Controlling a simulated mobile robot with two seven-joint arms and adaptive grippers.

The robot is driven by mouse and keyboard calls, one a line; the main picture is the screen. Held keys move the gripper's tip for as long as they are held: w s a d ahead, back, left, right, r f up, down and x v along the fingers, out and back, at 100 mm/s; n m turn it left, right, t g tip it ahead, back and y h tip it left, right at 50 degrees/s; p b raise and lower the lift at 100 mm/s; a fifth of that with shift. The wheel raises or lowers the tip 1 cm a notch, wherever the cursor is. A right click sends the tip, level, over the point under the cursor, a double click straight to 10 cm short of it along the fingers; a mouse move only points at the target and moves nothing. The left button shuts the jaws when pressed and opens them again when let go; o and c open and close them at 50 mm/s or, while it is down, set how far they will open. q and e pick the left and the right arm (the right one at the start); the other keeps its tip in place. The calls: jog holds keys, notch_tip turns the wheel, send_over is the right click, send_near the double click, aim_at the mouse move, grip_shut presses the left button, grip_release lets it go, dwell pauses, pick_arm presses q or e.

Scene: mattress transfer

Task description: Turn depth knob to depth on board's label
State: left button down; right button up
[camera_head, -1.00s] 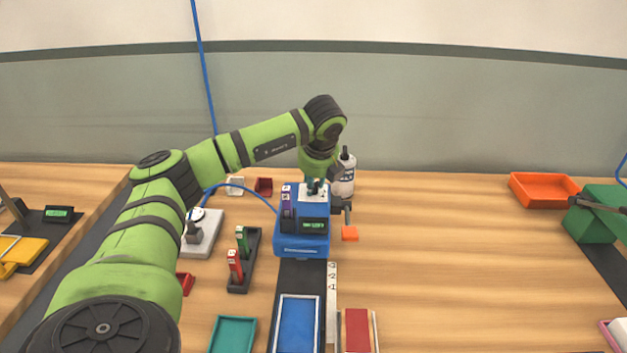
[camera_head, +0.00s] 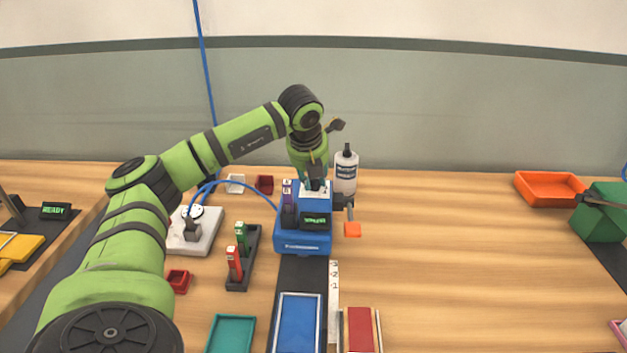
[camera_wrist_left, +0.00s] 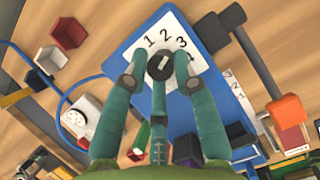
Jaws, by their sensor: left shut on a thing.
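The blue machine (camera_head: 302,243) stands behind the blue board (camera_head: 297,322). In the head view, the left gripper (camera_head: 315,185) hides most of the dial. I cannot read a label on the board or tell exactly which number the mark faces. My right gripper is not in view.
A white bottle (camera_head: 346,174) stands close behind the machine, and an orange block (camera_head: 352,230) is at its right side. A dark rack (camera_head: 243,262) with red and green pieces is at left. The table between the machine and the orange tray (camera_head: 550,188) is clear.

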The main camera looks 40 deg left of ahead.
pick_arm(q)
jog(key=shift+w+a+r+m+h, duration=0.15)
jog(key=shift+r+m+h, duration=0.15)
jog(key=shift+m, duration=0.6)
jog(key=shift+t, duration=0.3)
jog(key=c, duration=1)
grip_release()
jog(key=shift+c, duration=0.2)
jog(key=shift+f, duration=0.2)
jog(key=v, duration=1.2)
jog(key=shift+w, duration=0.2)
